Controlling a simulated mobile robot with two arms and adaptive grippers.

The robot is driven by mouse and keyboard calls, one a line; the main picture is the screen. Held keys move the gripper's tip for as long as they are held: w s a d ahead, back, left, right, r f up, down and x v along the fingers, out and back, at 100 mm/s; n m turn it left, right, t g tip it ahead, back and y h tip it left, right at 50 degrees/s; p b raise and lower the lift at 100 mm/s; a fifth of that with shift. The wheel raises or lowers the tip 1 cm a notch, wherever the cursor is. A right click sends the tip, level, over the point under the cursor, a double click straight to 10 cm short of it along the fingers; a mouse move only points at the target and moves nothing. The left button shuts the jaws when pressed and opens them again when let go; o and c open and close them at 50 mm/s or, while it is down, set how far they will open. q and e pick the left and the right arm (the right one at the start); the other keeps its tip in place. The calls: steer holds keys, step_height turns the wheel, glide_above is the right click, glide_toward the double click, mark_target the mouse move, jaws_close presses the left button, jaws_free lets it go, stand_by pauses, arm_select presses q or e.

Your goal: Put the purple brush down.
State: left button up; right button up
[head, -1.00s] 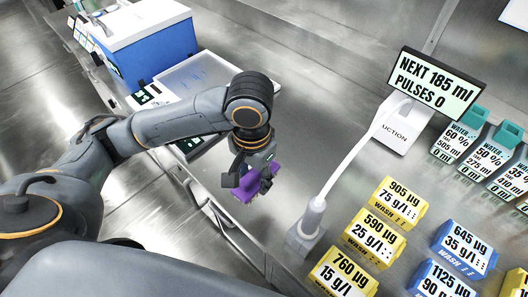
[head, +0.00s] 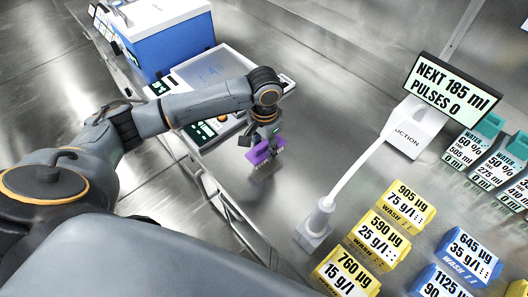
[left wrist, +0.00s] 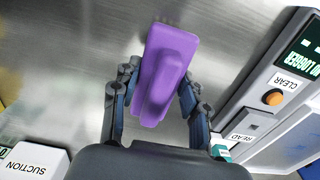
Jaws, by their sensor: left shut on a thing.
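The purple brush (head: 264,152) is held by my left gripper (head: 268,146) over the metal bench (head: 300,110), between the balance-like device and the suction tool. Its bristles point down, and I cannot tell whether they touch the bench. In the left wrist view the brush (left wrist: 163,80) sits between the two fingers of my left gripper (left wrist: 158,100), one on each side of it. My right gripper is not in view.
A flat device (head: 216,68) with a screen and buttons lies left of the brush, before a blue and white box (head: 165,38). The suction wand (head: 322,215) and its display (head: 446,85) stand right. Several yellow (head: 378,235) and blue (head: 468,255) labelled blocks fill the lower right.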

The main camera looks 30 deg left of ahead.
mark_target(264, 153)
arm_select(q)
steer(key=shift+f+p, duration=0.3)
steer(key=shift+f, duration=1.3)
steer(key=o, duration=1.2)
steer(key=shift+f, duration=0.1)
step_height(264, 153, up, 12)
steer(key=shift+r+b, duration=0.2)
steer(key=shift+b, duration=0.25)
steer(key=shift+f, duration=0.1)
